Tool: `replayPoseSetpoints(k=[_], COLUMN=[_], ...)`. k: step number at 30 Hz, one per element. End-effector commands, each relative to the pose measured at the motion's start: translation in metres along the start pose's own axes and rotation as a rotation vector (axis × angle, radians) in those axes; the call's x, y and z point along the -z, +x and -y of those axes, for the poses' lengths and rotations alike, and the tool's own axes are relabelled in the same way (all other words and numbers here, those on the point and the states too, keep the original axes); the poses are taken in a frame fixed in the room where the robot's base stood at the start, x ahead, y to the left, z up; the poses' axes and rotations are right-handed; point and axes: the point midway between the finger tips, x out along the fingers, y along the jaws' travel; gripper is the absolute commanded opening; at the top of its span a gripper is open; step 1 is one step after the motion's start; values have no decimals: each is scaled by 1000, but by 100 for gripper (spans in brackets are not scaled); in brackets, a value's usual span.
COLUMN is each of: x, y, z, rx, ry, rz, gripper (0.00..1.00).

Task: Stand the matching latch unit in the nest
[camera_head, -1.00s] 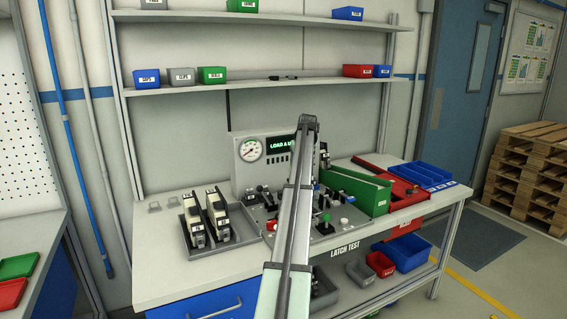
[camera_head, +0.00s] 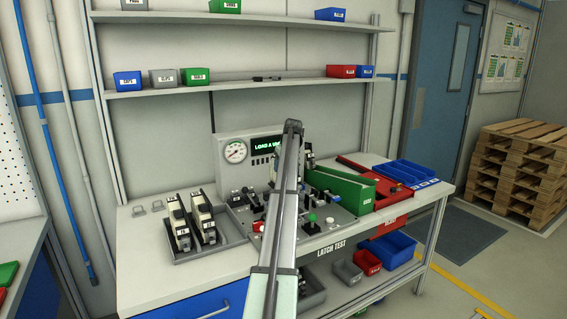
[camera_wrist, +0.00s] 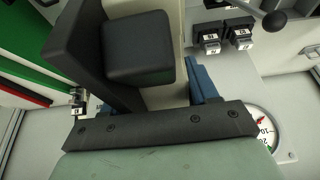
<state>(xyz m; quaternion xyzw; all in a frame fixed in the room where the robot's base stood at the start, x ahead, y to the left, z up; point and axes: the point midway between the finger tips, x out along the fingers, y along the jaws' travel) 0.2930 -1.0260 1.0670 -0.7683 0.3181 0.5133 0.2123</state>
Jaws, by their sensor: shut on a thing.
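In the wrist view my gripper (camera_wrist: 160,92) is shut on a latch unit (camera_wrist: 140,50), a black and cream body with a black block at its top. The unit hides part of the fingers; a blue finger shows at its right. In the head view my arm covers most of the gripper and held unit, which are over the test fixture (camera_head: 335,222). Two other black and cream latch units, one (camera_head: 178,222) left of the other (camera_head: 203,218), stand in a grey tray (camera_head: 237,238). I cannot make out the nest; my arm hides the fixture's middle.
A gauge panel (camera_head: 235,151) with a lit display stands behind the fixture. A green bin (camera_head: 342,187), a red tray (camera_head: 393,193) and blue bins (camera_head: 405,174) are at the right. The bench's front left (camera_head: 150,280) is clear.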

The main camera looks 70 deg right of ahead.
Motion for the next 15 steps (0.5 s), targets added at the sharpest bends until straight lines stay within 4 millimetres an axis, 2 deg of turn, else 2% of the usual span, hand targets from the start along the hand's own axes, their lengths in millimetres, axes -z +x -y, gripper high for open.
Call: replayPoseSetpoints(k=[15], x=[-15], y=[35], z=[0], rx=[0], ry=[1], rz=[0], gripper=[0])
